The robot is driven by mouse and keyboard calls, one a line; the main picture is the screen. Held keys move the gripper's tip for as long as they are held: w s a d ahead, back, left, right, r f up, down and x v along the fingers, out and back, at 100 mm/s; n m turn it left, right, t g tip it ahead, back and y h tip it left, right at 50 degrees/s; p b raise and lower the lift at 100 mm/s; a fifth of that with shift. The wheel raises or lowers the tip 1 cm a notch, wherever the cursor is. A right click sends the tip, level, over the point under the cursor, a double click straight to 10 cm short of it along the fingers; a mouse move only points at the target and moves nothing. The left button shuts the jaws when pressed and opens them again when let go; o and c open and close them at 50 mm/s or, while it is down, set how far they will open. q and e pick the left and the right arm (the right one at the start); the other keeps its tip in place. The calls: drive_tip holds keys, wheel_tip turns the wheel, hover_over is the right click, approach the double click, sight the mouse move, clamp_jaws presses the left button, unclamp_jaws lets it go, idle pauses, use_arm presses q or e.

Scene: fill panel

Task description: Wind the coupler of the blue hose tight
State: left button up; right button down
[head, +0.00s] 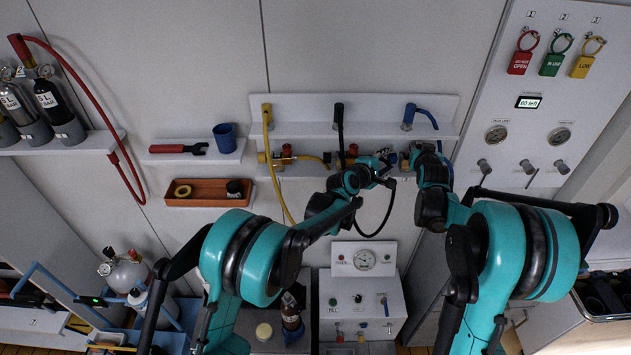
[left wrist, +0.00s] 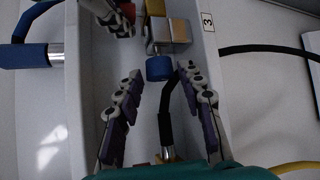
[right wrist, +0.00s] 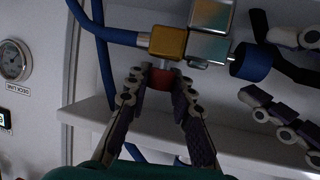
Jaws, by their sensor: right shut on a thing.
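The blue hose (head: 429,114) hangs from the upper rail at the right of the panel. In the right wrist view, the blue hose (right wrist: 120,36) runs into a gold fitting (right wrist: 168,42) joined to a silver block (right wrist: 210,45). A blue cylindrical collar (right wrist: 252,62) sits on that block's other side. My right gripper (right wrist: 163,84) is shut on a red knob (right wrist: 160,78) below the gold fitting. My left gripper (left wrist: 160,72) is open. Its fingers point at the blue collar (left wrist: 160,68), which lies between or just beyond the tips. I cannot tell if they touch it.
A black hose (left wrist: 166,110) with a silver ferrule passes between my left fingers. A yellow hose (head: 268,140) hangs farther left. A white shelf (right wrist: 220,135) runs below the fittings. Gauges and a display (head: 529,102) are on the panel at right. My grippers are close together.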

use_arm(q)
drive_tip(key=s+a+r+m+g+y, duration=0.1)
drive_tip(key=s+a+r, duration=0.3)
drive_tip(key=s+a, duration=0.4)
drive_tip(key=s+a+r+m+g+y, duration=0.1)
drive_tip(key=s+a+r+m, duration=0.3)
drive_tip(key=s+a, duration=0.4)
drive_tip(key=a+y, duration=0.1)
drive_tip(key=a, duration=0.6)
drive_tip(key=shift+m, duration=0.3)
drive_tip(key=shift+o, duration=1.4)
drive_tip(key=w+d+f+n+h, duration=0.1)
drive_tip(key=w+d+f, duration=0.2)
drive_tip(key=w+d, duration=0.3)
drive_tip(key=w+d+f+n+h, duration=0.1)
drive_tip(key=w+d, duration=0.4)
drive_tip(key=d, duration=0.5)
drive_tip(key=w+d+f+n+h, duration=0.1)
drive_tip(key=w+d+f+h, duration=0.2)
drive_tip(key=w+d, duration=0.3)
drive_tip(key=shift+w+d+f, duration=0.2)
drive_tip(key=shift+d+f, duration=0.2)
drive_tip(key=shift+d, duration=0.1)
drive_tip(key=shift+w+d+f, duration=0.15)
drive_tip(key=shift+d+f, duration=0.25)
drive_tip(key=shift+d, duration=0.1)
